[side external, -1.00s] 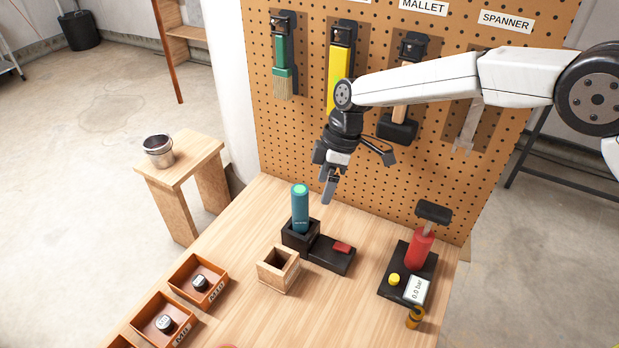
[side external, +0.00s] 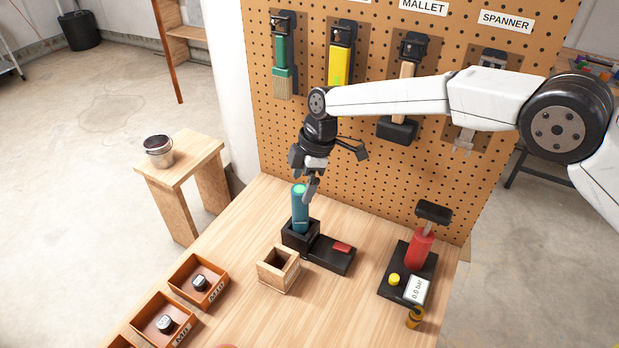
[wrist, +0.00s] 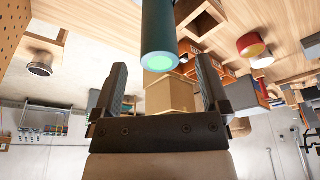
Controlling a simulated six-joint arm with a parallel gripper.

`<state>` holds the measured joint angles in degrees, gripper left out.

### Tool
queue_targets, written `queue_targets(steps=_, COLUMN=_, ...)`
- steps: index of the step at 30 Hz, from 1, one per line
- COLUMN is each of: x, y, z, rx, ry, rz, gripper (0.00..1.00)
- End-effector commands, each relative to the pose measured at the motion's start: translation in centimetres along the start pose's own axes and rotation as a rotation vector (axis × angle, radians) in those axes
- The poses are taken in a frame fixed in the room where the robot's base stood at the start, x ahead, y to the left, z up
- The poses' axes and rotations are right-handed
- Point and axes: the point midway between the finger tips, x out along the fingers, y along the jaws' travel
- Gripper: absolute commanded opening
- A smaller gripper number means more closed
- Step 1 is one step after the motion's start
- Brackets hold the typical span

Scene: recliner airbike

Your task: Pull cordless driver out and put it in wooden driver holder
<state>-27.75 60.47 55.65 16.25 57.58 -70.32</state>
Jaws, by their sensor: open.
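The cordless driver (side external: 300,214) is a teal cylinder with a light green end. It stands upright in a black dock (side external: 296,240) on the workbench. In the wrist view the driver (wrist: 158,30) comes down from the top edge, its green end near the jaws. My gripper (side external: 310,190) is at the driver's upper end, beside or around it; the side view does not settle which. In the wrist view my gripper's two fingers (wrist: 161,90) are apart with nothing clamped. The wooden driver holder (side external: 278,270) is an empty square box in front of the dock; its opening shows.
A flat black base with a red button (side external: 342,247) joins the dock's right side. A red pump (side external: 420,250) stands further right. Orange bins (side external: 198,280) lie front left. A pegboard (side external: 360,160) with hanging tools stands close behind. A stool with a metal cup (side external: 158,150) is left.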

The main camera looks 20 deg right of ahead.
Motion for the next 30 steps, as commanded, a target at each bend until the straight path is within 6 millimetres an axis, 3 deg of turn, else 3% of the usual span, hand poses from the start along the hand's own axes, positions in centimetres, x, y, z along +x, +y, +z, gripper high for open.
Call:
queue_targets(steps=12, x=4.3, y=0.0, z=0.0, rx=0.001, ry=0.0, rz=0.0, gripper=0.95)
queue_targets(steps=24, x=4.9, y=0.0, z=0.0, rx=0.001, ry=0.0, rz=0.0, gripper=0.95)
queue_targets(steps=25, x=4.9, y=0.0, z=0.0, rx=0.001, ry=0.0, rz=0.0, gripper=0.92)
queue_targets(steps=30, x=4.9, y=0.0, z=0.0, rx=0.001, ry=0.0, rz=0.0, gripper=0.38)
